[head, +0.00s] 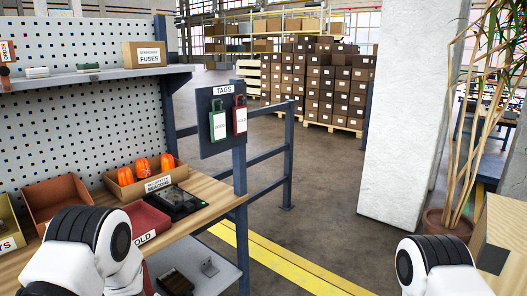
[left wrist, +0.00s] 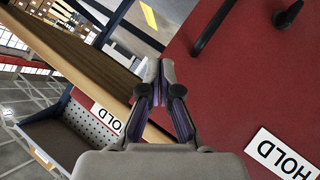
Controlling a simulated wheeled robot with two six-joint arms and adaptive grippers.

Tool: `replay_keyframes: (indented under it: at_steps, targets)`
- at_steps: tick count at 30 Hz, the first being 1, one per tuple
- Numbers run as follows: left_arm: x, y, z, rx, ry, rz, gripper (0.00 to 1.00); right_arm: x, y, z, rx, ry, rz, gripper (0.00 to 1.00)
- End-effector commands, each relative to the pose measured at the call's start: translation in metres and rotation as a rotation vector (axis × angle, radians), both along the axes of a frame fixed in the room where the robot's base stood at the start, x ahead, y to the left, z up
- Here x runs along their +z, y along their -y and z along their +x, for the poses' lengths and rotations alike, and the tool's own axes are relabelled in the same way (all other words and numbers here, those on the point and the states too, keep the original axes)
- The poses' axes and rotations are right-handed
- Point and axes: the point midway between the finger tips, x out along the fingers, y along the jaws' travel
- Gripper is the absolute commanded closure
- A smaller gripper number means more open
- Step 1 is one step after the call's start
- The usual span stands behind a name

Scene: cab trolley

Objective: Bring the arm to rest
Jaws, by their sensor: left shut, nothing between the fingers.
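My left gripper (left wrist: 161,68) is shut and empty in the left wrist view, its two fingertips together. Behind it is a large red surface (left wrist: 240,95) with a HOLD label (left wrist: 283,155) and a dark handle-like bar. I cannot tell whether the fingers touch anything there. In the head view my left arm comes in at the lower left, in front of the workbench (head: 205,190); its gripper is hidden. My right arm shows at the lower right; its gripper is out of view.
A red HOLD box (head: 148,218), a black device (head: 177,202) and a bin of orange items (head: 122,181) stand on the bench. A tag board (head: 220,140) hangs at its end. A cardboard box (head: 505,225) is at the right. The middle floor is clear.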

Motion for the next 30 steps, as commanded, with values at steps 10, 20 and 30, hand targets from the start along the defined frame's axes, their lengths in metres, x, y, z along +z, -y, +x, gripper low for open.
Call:
replay_keyframes:
  at_steps: [10,20,30]
  targets:
    - [-0.151,0.035,-0.277,-0.582,-0.804,0.18,1.0,-0.027,0.0,0.0,0.0,0.0,0.0,0.69]
    - [-0.15,0.052,-0.402,-0.907,-1.076,0.16,1.0,-0.033,0.0,0.0,0.0,0.0,0.0,0.69]
    - [-0.15,0.052,-0.401,-0.903,-1.073,0.161,1.0,-0.033,0.0,0.0,0.0,0.0,0.0,0.69]
